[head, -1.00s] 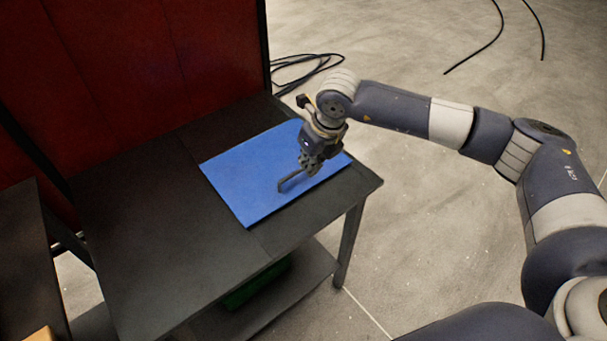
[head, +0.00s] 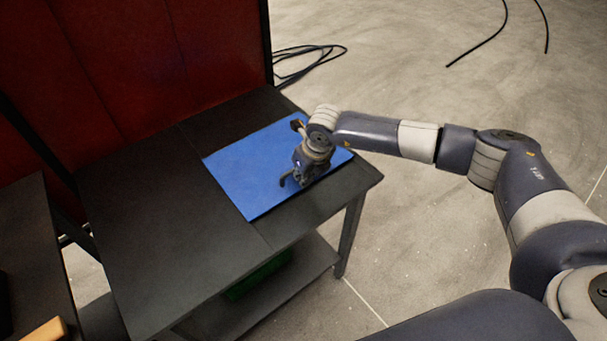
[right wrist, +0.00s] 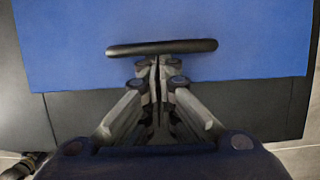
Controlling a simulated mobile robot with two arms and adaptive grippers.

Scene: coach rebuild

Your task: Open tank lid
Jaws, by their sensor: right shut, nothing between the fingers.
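A flat blue lid (head: 240,165) lies on a black bench. It carries a dark bar handle (head: 285,179), partly hidden by my right gripper (head: 302,182) in the head view. The right wrist view shows the blue lid (right wrist: 70,60) and the whole handle (right wrist: 190,46) lying crosswise. There my right gripper (right wrist: 158,66) is shut and empty, its fingertips at the near side of the handle's middle. I cannot tell whether they touch it. The lid looks flat and closed. My left gripper is not in view.
The black bench top (head: 150,220) is bare left of the lid. A dark red panel (head: 150,60) stands behind it. A green thing (head: 258,278) is on the lower shelf. Black cables (head: 310,60) lie on the floor behind. Another dark surface (head: 25,250) is at the far left.

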